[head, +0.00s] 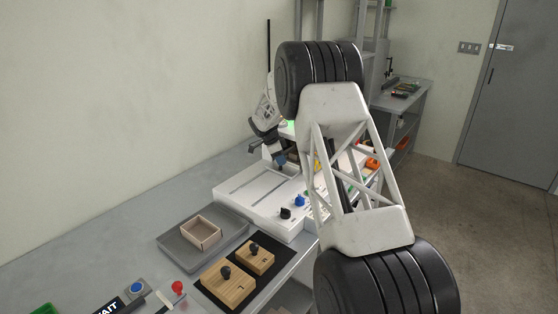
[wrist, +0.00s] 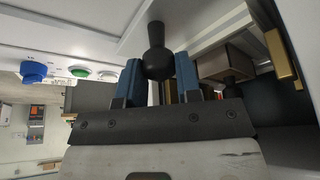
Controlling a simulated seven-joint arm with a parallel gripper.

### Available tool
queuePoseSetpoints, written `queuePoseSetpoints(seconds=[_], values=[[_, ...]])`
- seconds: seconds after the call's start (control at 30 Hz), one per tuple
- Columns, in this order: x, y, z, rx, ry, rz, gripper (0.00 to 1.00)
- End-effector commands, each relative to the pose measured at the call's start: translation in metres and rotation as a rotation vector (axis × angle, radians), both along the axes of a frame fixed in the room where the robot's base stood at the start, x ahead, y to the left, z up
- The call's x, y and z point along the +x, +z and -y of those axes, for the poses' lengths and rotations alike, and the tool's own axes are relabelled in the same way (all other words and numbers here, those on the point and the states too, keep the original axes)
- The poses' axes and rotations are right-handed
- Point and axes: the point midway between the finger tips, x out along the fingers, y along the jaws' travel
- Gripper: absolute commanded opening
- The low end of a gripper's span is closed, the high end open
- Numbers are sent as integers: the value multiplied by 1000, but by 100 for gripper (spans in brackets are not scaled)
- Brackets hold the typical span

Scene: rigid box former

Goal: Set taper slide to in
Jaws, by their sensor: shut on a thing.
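The white box former (head: 238,198) stands on the bench in the head view, partly hidden behind my arm. My gripper (head: 281,160) is at its back part, with its blue fingertips low over the machine. In the wrist view my gripper (wrist: 158,80) has its two blue fingers on either side of a black ball-ended knob (wrist: 156,58), shut on it. The knob looks like the handle of the taper slide, but its label is not readable. The slide's track and position are largely hidden.
A grey tray (head: 176,244) holds an open box (head: 201,233). Wooden blocks with black knobs (head: 228,287) lie on a dark mat in front. Wall and shelving stand behind.

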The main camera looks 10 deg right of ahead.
Motion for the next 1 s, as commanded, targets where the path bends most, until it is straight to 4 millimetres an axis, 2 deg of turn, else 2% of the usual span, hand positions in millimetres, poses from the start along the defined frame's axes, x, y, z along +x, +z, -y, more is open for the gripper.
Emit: queuePoseSetpoints(seconds=[0.03,0.2,0.63,1.0], values=[[2,1,1,0,0,4,33],[1,1,1,0,-1,4,57],[1,6,-1,0,0,3,57],[1,43,-16,0,0,4,57]])
